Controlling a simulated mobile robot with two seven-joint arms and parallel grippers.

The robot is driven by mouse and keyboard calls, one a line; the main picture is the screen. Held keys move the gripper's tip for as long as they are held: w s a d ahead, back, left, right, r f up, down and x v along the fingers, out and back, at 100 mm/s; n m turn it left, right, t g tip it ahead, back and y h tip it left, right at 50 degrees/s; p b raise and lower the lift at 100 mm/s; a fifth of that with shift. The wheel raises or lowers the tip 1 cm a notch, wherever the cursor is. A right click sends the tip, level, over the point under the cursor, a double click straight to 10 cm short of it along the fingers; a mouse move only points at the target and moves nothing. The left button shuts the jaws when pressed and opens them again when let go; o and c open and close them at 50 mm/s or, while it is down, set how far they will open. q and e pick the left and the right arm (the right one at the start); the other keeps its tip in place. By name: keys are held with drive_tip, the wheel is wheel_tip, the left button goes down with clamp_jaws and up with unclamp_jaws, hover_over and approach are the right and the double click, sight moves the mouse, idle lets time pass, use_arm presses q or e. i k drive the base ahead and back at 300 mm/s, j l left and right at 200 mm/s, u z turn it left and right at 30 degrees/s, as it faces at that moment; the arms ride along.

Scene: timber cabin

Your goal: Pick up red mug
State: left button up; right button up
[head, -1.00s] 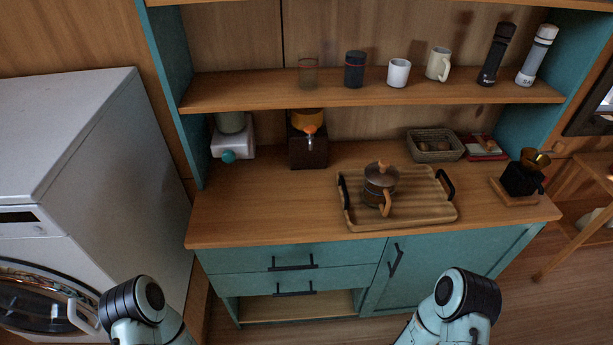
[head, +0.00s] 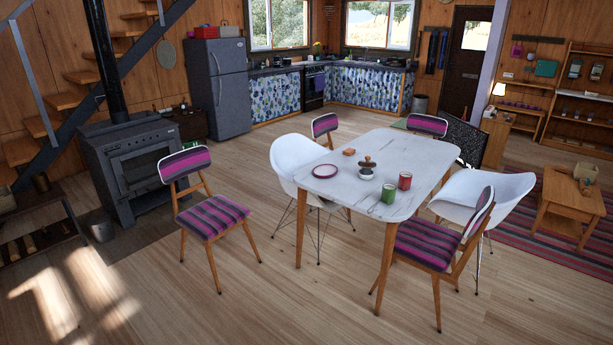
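A red mug (head: 404,181) stands upright on the white dining table (head: 345,178), near the table's right side. A green mug (head: 388,193) stands just in front and to the left of it. A small white cup or bowl (head: 366,173) and a dark-topped item (head: 367,162) are beside them. A pink-rimmed plate (head: 325,171) lies at the table's left. Neither of my grippers shows in the head view.
Striped chairs (head: 210,215) and white shell chairs (head: 300,160) surround the table, with another striped chair (head: 432,243) at its front right. A wood stove (head: 135,160) stands at left. A low wooden table (head: 568,205) stands at right. The foreground floor is clear.

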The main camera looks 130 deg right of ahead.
sight(405, 179)
drive_tip(key=z, duration=5)
drive_tip(key=i+u, duration=0.25)
drive_tip(key=i, duration=0.65)
